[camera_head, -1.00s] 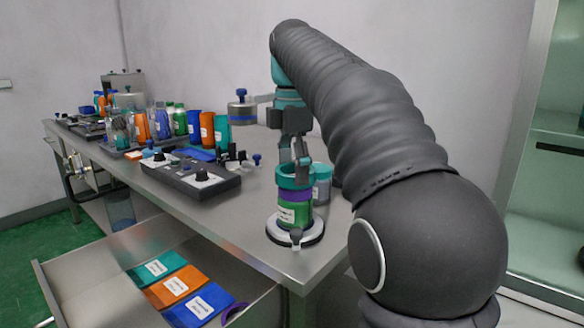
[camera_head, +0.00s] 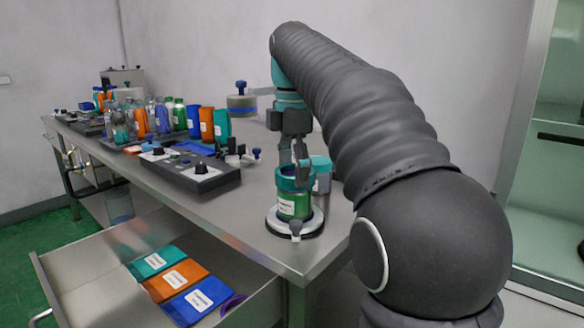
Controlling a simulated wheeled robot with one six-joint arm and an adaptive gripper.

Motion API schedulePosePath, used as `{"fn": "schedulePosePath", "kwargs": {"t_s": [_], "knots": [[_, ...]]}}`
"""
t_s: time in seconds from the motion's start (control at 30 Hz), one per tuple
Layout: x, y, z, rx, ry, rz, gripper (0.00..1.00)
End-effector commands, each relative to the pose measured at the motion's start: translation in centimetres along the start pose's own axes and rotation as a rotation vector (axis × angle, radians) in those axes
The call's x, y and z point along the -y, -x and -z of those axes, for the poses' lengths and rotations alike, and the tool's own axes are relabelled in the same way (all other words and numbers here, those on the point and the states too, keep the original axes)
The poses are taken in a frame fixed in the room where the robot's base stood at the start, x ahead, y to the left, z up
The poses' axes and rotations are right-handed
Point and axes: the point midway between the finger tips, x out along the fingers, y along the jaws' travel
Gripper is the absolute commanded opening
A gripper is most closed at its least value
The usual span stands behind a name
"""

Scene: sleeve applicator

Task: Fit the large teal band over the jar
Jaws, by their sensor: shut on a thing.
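The green jar (camera_head: 293,206), with a white label, stands upright on a round white-and-black base near the table's front right corner. The large teal band (camera_head: 292,184) is around the jar's upper part, above the green. A dark purple-blue edge shows inside its top opening. My gripper (camera_head: 301,160) points down at the band's far rim and is shut on it. The fingertips are small and partly hidden, so the exact contact is unclear.
A grey jar with a teal top (camera_head: 320,167) stands close behind on the right. A black control panel (camera_head: 200,172) lies to the left, with coloured bottles farther back. An open drawer (camera_head: 120,250) holds teal, orange and blue packets and a purple ring.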

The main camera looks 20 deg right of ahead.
Motion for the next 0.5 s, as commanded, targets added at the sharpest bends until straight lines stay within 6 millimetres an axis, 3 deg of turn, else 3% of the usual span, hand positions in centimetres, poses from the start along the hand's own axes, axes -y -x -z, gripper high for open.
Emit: {"fn": "schedulePosePath", "kwargs": {"t_s": [0.47,0.5], "knots": [[0.00,-0.70,-0.01,0.000,0.000,-0.001,0.70],[0.00,-0.70,-0.02,0.000,0.000,-0.001,0.89]]}}
